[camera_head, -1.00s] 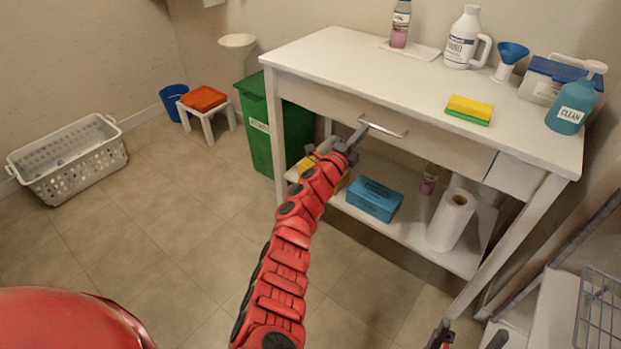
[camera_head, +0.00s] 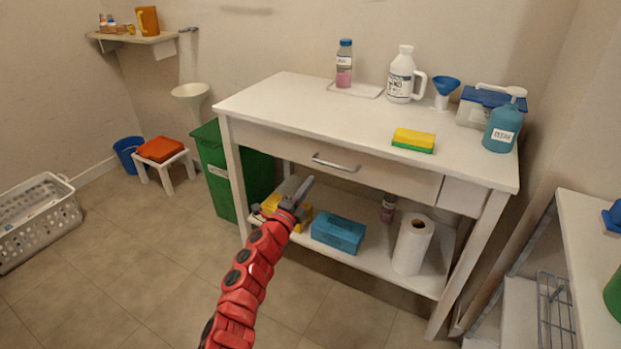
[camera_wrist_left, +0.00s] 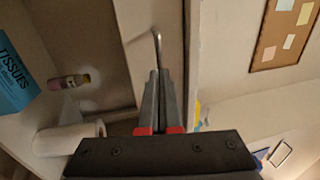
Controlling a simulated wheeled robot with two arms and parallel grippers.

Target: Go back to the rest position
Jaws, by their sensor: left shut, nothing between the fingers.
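My left gripper (camera_head: 299,193) is shut and empty, on the red arm that comes up from the bottom of the head view. It is in front of the white table (camera_head: 290,100), below the metal drawer handle (camera_head: 335,163) and apart from it in the head view. In the left wrist view the shut fingers (camera_wrist_left: 160,85) point toward the drawer front, with the handle (camera_wrist_left: 157,45) beyond their tips. My right gripper does not show in either view now.
The lower shelf holds a blue tissue box (camera_head: 338,233), a paper towel roll (camera_head: 412,245) and a small bottle (camera_head: 388,208). A green bin (camera_head: 236,172) stands left of the table. A white shelf unit (camera_head: 580,240) is at the right.

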